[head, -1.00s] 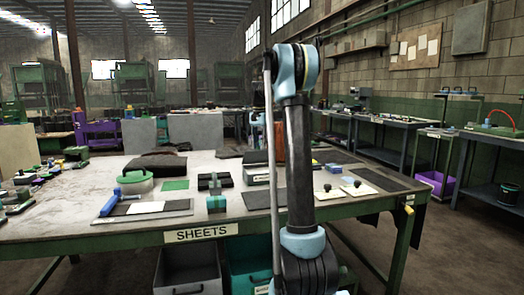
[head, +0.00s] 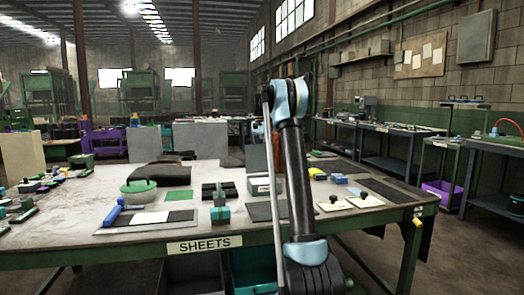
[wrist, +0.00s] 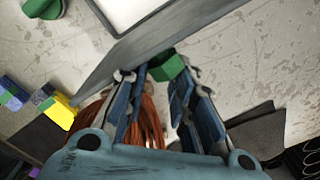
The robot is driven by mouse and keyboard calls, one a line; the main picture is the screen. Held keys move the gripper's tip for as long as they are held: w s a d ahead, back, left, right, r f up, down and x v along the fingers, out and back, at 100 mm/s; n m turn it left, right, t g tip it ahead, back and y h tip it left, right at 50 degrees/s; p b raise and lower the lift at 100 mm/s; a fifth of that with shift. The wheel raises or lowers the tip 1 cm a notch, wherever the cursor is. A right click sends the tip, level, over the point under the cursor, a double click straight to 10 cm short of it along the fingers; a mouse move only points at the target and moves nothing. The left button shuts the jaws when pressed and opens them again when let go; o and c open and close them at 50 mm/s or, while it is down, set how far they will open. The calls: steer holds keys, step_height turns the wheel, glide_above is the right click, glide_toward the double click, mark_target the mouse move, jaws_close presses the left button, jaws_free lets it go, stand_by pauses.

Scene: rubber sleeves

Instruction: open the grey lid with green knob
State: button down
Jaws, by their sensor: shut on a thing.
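In the wrist view, the green knob (wrist: 167,66) is between the fingertips of my gripper (wrist: 158,76), which is shut on it. The grey lid (wrist: 130,52) is a long grey strip running across just beyond the fingers, seen at a steep slant. A pale rectangle with a dark rim (wrist: 125,12) lies beyond the lid; I cannot tell whether it is the box's opening. In the head view, a pale box with a label (head: 261,188) stands on the bench, partly behind my arm. My gripper and the knob are hidden there.
Reddish-brown strands (wrist: 150,118) hang close by my left finger in the wrist view.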

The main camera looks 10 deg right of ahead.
steer(key=shift+w+a+f, duration=0.1)
steer(key=shift+w+a, duration=0.05)
steer(key=shift+a, duration=0.25)
steer(key=shift+w+a+f, duration=0.1)
steer(key=shift+a, duration=0.3)
steer(key=shift+r, duration=0.15)
steer(key=shift+s+a+r, duration=0.1)
steer(key=shift+r, duration=0.05)
steer(key=c, duration=1.6)
jaws_free()
steer(key=shift+o, duration=1.3)
steer(key=shift+a, duration=0.15)
steer(key=shift+s+r, duration=0.1)
steer(key=shift+s, duration=0.05)
